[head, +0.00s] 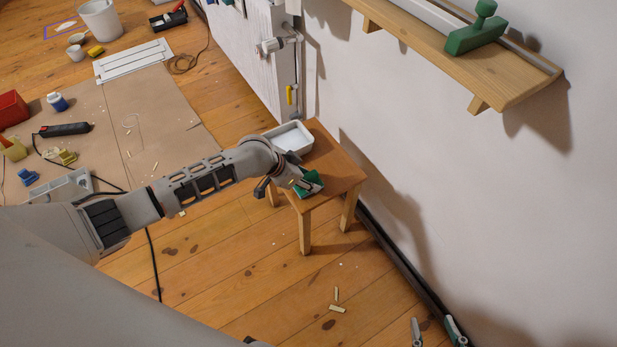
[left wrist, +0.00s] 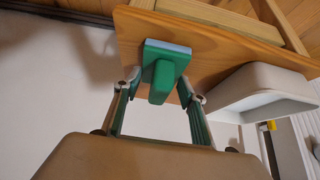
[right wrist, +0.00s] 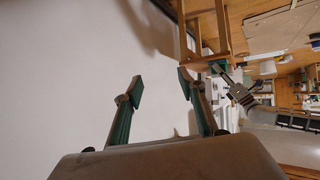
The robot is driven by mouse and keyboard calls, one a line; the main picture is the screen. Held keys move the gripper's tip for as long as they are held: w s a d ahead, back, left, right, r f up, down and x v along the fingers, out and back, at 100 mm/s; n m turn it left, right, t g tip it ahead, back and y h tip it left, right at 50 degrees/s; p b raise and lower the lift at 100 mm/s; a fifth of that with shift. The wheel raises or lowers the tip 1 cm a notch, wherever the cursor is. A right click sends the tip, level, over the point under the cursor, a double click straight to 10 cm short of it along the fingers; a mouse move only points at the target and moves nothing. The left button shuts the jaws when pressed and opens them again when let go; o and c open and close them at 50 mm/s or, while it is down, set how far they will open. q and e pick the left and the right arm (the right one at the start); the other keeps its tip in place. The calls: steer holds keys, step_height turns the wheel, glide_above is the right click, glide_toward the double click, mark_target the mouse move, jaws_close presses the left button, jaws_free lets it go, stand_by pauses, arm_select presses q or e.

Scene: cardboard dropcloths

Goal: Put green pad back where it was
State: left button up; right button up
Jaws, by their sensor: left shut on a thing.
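The green pad (head: 312,184), with a raised grip and a pale blue face, is at the near part of the small wooden stool top (head: 337,168). In the left wrist view the green pad (left wrist: 160,76) is between my left fingers, its blue face toward the stool top. My left gripper (head: 302,184) is shut on its grip. Whether the pad touches the wood is hard to tell. My right gripper (head: 435,329) is open and empty, low by the wall; its fingers (right wrist: 158,88) stand apart in the right wrist view.
A white tray (head: 290,138) sits on the stool's far part. A wooden wall shelf (head: 505,82) holds another green tool (head: 476,30) with a knob. Cardboard (head: 150,112) with tools covers the left floor. A power strip (head: 64,129) lies there. The floor before the stool is mostly clear.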

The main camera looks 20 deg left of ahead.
arm_select(q)
steer(key=shift+w+r, duration=0.1)
steer(key=shift+r, duration=0.05)
steer(key=shift+f, duration=0.25)
steer(key=o, duration=1.2)
steer(key=shift+o, duration=0.4)
